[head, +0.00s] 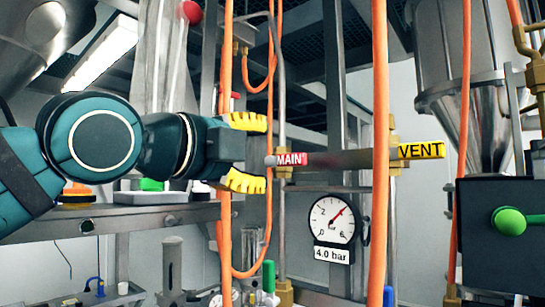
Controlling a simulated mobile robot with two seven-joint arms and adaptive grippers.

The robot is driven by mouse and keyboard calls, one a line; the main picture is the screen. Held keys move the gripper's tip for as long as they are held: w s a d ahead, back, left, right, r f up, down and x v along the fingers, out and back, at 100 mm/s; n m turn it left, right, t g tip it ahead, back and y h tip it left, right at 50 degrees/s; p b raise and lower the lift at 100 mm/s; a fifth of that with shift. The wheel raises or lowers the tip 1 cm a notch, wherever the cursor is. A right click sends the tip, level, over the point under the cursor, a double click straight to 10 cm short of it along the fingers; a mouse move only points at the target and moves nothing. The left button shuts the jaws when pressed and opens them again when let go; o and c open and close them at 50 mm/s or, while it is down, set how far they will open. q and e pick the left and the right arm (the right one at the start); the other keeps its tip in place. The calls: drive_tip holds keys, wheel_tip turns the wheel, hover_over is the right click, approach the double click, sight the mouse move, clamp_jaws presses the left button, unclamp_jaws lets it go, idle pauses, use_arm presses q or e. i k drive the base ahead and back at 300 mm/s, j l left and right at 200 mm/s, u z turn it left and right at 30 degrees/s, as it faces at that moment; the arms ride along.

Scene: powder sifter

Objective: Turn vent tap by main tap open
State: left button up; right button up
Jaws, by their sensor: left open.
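The red piece marked MAIN (291,160) sits at a brass fitting on a thin vertical pipe, right of the image centre. The yellow piece marked VENT (421,151) sticks out to the right from a second vertical pipe, partly behind an orange hose. Whether either tap is open or shut, I cannot tell. My left gripper (246,153) is open and empty. Its yellow-padded fingers, one above the other, point right at MAIN's pale left tip, with a small gap seeming to remain. My right gripper is out of view.
Orange hoses (380,120) hang in front of the pipes, one between MAIN and VENT. A round gauge (332,220) labelled 4.0 bar is below. A dark box (490,250) with a green knob (509,221) and a steel hopper (455,60) stand at right.

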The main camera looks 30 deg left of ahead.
sight(436, 149)
drive_tip(key=k+j, duration=0.1)
drive_tip(key=k, duration=0.9)
